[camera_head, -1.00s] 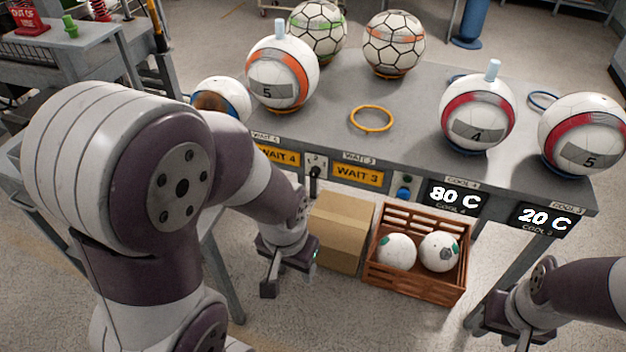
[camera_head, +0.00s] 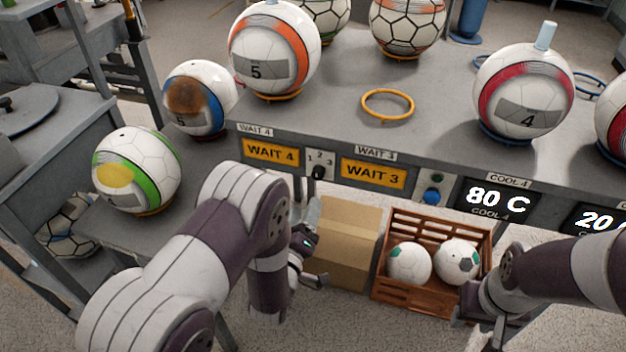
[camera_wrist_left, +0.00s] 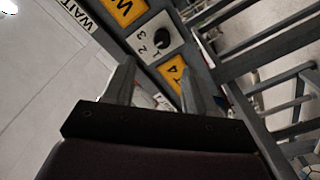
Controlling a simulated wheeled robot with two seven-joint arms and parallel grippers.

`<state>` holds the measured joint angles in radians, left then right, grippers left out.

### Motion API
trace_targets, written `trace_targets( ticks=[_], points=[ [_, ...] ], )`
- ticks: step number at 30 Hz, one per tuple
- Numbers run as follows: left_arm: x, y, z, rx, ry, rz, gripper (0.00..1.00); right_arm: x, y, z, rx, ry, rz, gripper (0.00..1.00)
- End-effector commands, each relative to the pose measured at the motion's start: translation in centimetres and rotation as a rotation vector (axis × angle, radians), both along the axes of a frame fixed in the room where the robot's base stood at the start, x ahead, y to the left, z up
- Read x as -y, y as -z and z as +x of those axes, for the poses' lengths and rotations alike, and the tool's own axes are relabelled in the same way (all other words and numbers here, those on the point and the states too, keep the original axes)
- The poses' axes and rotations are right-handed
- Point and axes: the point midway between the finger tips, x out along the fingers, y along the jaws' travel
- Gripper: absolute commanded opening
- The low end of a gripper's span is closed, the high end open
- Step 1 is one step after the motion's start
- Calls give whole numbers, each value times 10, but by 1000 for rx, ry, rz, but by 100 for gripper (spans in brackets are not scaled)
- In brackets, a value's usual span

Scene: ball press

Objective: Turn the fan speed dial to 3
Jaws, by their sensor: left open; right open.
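The fan speed dial (camera_head: 318,172) is a black knob on a pale plate marked 1, 2, 3, on the table's front edge between the WAIT 4 and WAIT 3 signs. It also shows in the left wrist view (camera_wrist_left: 161,39), beyond my fingertips. I cannot tell for sure which number it points to. My left gripper (camera_head: 318,274) is below the dial in front of the cardboard box, apart from the dial. In the left wrist view its two fingers (camera_wrist_left: 154,78) are open with nothing held between them. My right gripper (camera_head: 488,325) is open at lower right, near the crate.
The WAIT 4 sign (camera_head: 270,152) and WAIT 3 sign (camera_head: 373,173) flank the dial. A blue button (camera_head: 432,195) sits further right. The cardboard box (camera_head: 348,245) and the brown crate (camera_head: 435,297) with two balls stand below. Several balls and an orange ring (camera_head: 387,103) are on the table.

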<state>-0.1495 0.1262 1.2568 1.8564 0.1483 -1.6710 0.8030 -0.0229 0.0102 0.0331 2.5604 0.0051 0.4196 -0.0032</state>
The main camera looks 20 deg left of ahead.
Motion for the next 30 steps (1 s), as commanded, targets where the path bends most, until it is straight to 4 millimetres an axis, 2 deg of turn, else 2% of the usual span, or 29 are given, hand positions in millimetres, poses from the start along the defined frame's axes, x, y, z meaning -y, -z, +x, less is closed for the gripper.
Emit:
trace_targets(
  ticks=[6, 10, 15, 23, 28, 30],
  points=[
    [0, 1, 57, 0, -1, 2, 56, 0, 5, 0, 0, 0, 0, 43],
    [0, 1, 82, -1, 0, 2, 56, 0, 6, 0, 0, 0, 0, 43],
    [0, 0, 98, -2, 1, 3, 56, 0, 7, 0, 0, 0, 0, 43],
    [0, 1, 99, -4, 1, 3, 56, 0, 7, 0, 0, 0, 0, 43],
    [0, 1, 99, -4, 1, 3, 1, 0, 7, 0, 0, 0, 0, 43],
    [0, 0, 99, -4, 1, 3, 0, 0, 7, 0, 0, 0, 0, 43]
  ],
)
